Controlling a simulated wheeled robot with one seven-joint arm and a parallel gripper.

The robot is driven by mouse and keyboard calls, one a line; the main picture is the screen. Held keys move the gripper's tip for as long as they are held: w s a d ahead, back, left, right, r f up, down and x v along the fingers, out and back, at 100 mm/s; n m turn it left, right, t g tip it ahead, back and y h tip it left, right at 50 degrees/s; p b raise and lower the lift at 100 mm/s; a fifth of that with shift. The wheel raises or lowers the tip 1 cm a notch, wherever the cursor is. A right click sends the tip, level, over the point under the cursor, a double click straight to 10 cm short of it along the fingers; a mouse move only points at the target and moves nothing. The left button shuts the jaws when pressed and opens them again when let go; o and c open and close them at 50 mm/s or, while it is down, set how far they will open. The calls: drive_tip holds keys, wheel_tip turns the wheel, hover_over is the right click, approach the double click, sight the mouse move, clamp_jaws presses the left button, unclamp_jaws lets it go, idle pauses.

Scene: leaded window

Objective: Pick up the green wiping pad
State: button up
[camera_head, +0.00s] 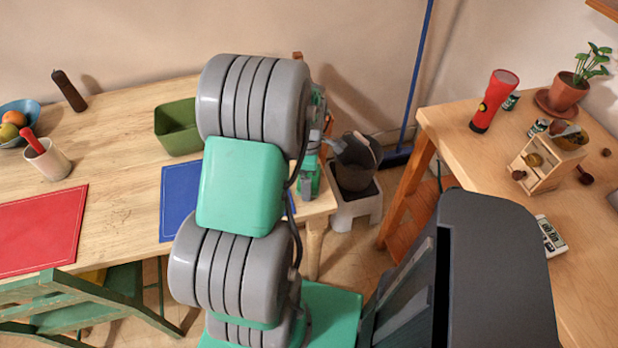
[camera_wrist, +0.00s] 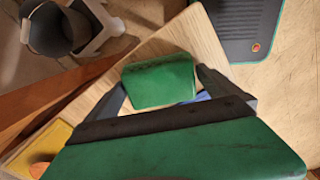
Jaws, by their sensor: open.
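The green wiping pad (camera_wrist: 160,84) shows in the wrist view as a flat, dark-green rounded rectangle over the pale wooden table near its corner. My gripper (camera_wrist: 161,77) is open, with one dark finger on each side of the pad. Its sides lie close to the fingertips; I cannot tell whether they touch, or how high the fingers are. In the head view my gripper (camera_head: 308,183) is partly hidden behind my arm, at the table's right end, and I cannot make out the pad there.
A blue mat (camera_head: 180,200) lies beside my arm, with a green open box (camera_head: 177,128) behind it. A red mat (camera_head: 40,230) lies left. A dark bucket (camera_head: 357,162) stands on a white stool (camera_head: 350,212) just right of the table. A second table (camera_head: 450,125) stands further right.

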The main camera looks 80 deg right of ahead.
drive_tip(key=shift+c, duration=0.3)
drive_tip(key=c, duration=1.2)
drive_tip(key=shift+r, duration=0.35)
wheel_tip(320, 180, up, 3)
drive_tip(key=shift+f, duration=0.2)
drive_tip(key=s+a+r+b, duration=0.1)
drive_tip(key=s+a+r, duration=0.2)
drive_tip(key=a+r, duration=0.6)
drive_tip(key=a, duration=0.4)
drive_tip(key=shift+s+a+r, duration=0.3)
drive_tip(key=shift+s+r, duration=0.05)
drive_tip(key=shift+r, duration=0.05)
